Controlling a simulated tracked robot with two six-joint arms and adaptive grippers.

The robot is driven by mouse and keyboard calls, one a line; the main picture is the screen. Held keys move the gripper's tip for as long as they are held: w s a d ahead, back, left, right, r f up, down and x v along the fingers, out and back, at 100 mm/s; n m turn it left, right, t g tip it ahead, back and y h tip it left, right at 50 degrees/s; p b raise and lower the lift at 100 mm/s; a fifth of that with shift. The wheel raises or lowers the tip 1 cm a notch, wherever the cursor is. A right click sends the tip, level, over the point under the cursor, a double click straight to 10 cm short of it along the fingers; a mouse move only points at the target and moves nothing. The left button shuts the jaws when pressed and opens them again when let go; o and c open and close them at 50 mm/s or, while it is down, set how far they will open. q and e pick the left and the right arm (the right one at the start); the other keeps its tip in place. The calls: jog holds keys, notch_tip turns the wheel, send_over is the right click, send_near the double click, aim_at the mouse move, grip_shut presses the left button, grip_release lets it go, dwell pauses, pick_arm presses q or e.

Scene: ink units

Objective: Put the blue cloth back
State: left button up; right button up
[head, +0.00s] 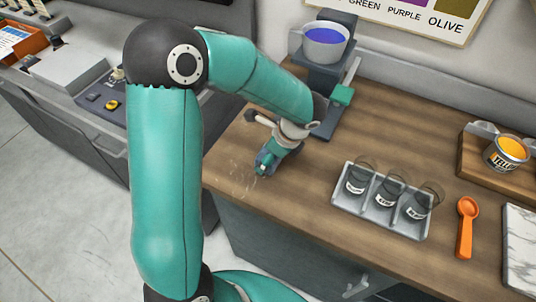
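I cannot make out a blue cloth anywhere in the head view. My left gripper (264,168) points down at the wooden counter (315,165), close to its front left edge. Its fingers are small and partly covered by its own wrist, so I cannot tell whether they are open or shut, or whether they hold anything. Faint pale marks show on the wood just left of the fingertips. My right gripper is not in view.
A pot of blue ink (325,36) sits on a stand at the back. A grey tray (345,203) holds three dark labelled glasses. An orange scoop (466,228), a yellow-orange ink tin (505,154) and a marble slab (520,250) are at right. The counter's middle is clear.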

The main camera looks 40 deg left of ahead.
pick_arm(q)
jog(key=o, duration=1.1)
jog(key=shift+r, duration=0.15)
jog(key=v, duration=1.2)
